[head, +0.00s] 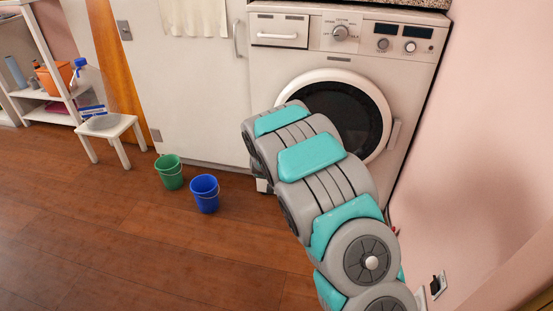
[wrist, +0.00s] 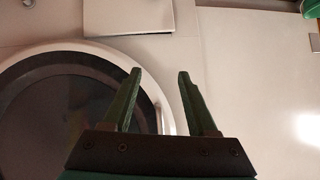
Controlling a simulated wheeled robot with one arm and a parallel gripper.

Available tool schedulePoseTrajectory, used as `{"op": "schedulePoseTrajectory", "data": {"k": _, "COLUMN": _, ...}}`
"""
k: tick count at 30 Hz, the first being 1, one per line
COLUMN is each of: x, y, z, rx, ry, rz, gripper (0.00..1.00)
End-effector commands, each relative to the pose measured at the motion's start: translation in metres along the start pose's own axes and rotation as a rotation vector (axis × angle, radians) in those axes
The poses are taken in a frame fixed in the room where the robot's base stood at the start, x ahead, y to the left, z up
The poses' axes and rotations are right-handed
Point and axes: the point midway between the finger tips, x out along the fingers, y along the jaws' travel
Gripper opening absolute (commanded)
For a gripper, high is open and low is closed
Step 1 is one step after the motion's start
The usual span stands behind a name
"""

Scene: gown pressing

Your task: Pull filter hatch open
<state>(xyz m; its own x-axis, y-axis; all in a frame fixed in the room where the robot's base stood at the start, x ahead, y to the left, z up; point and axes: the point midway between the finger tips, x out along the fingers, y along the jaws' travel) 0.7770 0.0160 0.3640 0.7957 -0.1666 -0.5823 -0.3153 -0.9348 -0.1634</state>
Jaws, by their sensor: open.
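The filter hatch (wrist: 125,16) appears to be the pale flat panel at the top edge of the wrist view, with a dark shadow line along its near edge. I cannot tell whether it is ajar. My gripper (wrist: 160,75) is open and empty, its two dark fingers apart and pointing toward the front of the white washing machine (head: 290,60). The fingertips sit below the panel in the picture, with a visible gap and nothing between them. In the head view my arm covers the gripper and most of the washer's lower front.
The round washer door (head: 385,110) looks closed; its rim (wrist: 152,88) lies close behind the fingers in the wrist view. A green bucket (head: 169,173) and a blue bucket (head: 205,194) stand on the floor at left. A pink wall (head: 480,130) bounds the right side.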

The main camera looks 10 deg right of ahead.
Motion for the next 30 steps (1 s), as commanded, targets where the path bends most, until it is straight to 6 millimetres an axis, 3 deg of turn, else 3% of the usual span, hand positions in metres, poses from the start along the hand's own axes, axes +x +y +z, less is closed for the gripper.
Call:
{"op": "schedulePoseTrajectory", "data": {"k": 8, "x": -0.025, "y": 0.003, "z": -0.007, "rx": -0.010, "ry": -0.058, "rz": -0.002, "gripper": 0.59}}
{"op": "schedulePoseTrajectory", "data": {"k": 26, "x": -0.029, "y": 0.004, "z": -0.006, "rx": -0.014, "ry": -0.071, "rz": -0.001, "gripper": 0.59}}
{"op": "schedulePoseTrajectory", "data": {"k": 30, "x": -0.042, "y": 0.005, "z": -0.010, "rx": -0.019, "ry": -0.097, "rz": -0.002, "gripper": 0.59}}
